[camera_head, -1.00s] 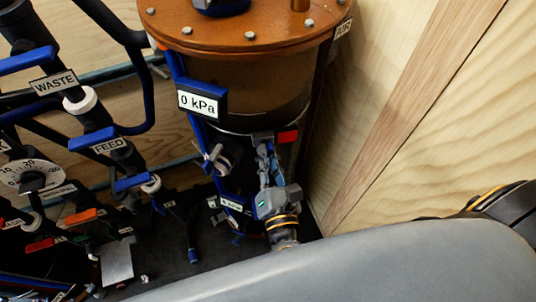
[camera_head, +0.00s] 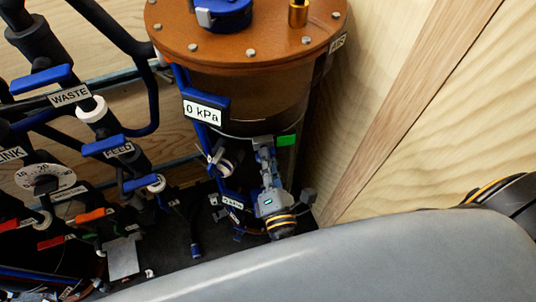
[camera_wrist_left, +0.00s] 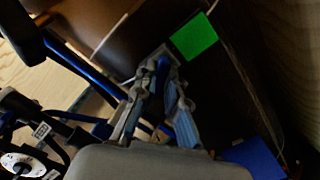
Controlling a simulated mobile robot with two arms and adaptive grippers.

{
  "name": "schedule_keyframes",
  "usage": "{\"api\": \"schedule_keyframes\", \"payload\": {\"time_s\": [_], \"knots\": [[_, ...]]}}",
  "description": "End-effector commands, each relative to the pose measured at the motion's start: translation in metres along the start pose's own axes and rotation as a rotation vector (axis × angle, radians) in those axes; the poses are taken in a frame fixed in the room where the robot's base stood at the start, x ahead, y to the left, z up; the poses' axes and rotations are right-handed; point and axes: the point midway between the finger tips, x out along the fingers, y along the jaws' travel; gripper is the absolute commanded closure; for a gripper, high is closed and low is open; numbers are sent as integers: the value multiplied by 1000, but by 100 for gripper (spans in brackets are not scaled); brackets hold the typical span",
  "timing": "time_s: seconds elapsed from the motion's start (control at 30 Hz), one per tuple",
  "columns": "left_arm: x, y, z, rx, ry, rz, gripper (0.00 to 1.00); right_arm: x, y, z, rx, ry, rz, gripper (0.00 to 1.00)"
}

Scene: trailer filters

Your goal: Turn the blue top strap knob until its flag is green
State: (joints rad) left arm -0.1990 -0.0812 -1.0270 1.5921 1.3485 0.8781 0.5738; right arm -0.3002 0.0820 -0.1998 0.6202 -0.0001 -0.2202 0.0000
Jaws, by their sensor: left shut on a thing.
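The flag (camera_head: 286,140) beside the filter vessel's upper strap is green. It also shows green in the left wrist view (camera_wrist_left: 194,37), just right of the fingertips. My left gripper (camera_head: 264,146) reaches up to the strap, left of the flag. In the left wrist view its fingers (camera_wrist_left: 160,62) come together at the strap, closed on the top strap knob. My right gripper is not in view.
The vessel's orange lid (camera_head: 250,28) is above the gripper, with a "0 kPa" display (camera_head: 203,110) to the left. Blue-handled pipes labelled WASTE (camera_head: 69,96) and FEED (camera_head: 118,151) crowd the left. A wooden wall (camera_head: 440,110) stands close on the right.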

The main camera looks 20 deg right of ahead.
Motion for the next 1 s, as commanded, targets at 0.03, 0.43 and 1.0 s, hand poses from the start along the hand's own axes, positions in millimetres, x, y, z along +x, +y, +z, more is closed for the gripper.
{"api": "schedule_keyframes", "payload": {"time_s": [0.03,0.43,1.0], "knots": [[-1,0,1,18,0,-3,100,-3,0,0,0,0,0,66],[0,-1,0,71,0,-1,100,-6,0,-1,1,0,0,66],[0,-1,0,69,0,0,66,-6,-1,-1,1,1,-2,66]]}}
